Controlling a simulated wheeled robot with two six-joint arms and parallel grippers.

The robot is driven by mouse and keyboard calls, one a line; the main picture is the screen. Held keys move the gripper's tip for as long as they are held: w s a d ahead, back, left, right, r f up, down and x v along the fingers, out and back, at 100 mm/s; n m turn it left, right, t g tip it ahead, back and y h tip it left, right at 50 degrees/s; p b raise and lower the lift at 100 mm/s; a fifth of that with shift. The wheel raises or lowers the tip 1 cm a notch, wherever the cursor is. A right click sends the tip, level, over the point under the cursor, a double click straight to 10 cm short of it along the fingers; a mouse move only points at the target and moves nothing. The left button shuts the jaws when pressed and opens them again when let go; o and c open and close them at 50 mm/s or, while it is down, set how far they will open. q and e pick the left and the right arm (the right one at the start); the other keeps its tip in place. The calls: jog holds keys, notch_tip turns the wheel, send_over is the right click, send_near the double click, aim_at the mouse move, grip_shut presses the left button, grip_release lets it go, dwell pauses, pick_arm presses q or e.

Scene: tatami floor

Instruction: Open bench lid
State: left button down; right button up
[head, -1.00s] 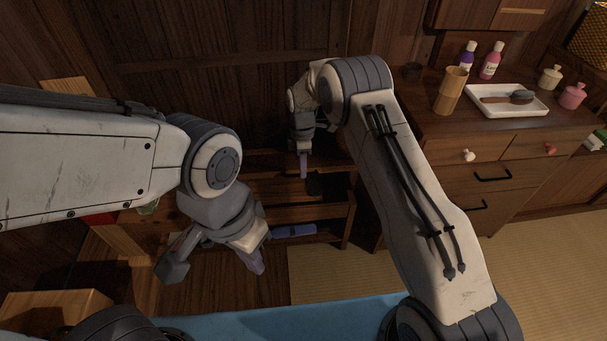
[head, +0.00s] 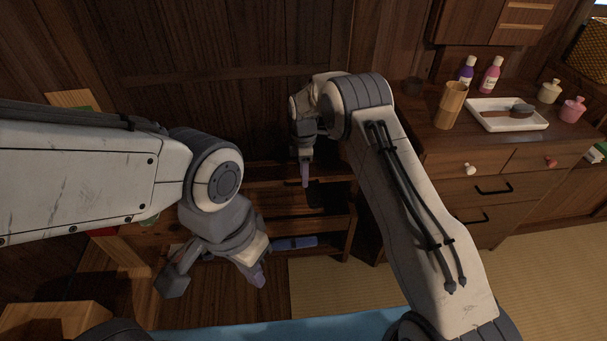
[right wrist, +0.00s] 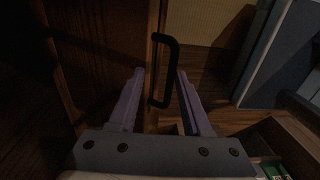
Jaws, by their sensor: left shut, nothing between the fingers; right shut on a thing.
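The dark wooden bench (head: 335,222) stands against the wall in the middle of the head view, partly behind my arms. Its lid's position is hard to make out in the dark there. My right gripper (head: 305,178) points down at the bench. In the right wrist view a black bar handle (right wrist: 166,45) is fixed to a wooden panel (right wrist: 95,45), and my right gripper (right wrist: 167,98) has its purple fingers on either side of the handle's lower end, shut on it. My left gripper (head: 258,275) is shut and empty, in front of the bench.
A wooden cabinet (head: 445,160) with drawers stands at the right, carrying bottles (head: 490,76), a bamboo cup (head: 450,105) and a white tray (head: 490,122). A blue object (head: 295,243) lies low at the bench. Tatami (head: 545,275) is clear at the lower right.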

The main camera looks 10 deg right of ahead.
jog(key=shift+a+r, duration=0.1)
notch_tip(320, 180, up, 10)
jog(key=p, duration=0.2)
jog(key=shift+w, duration=0.3)
jog(key=shift+r, duration=0.1)
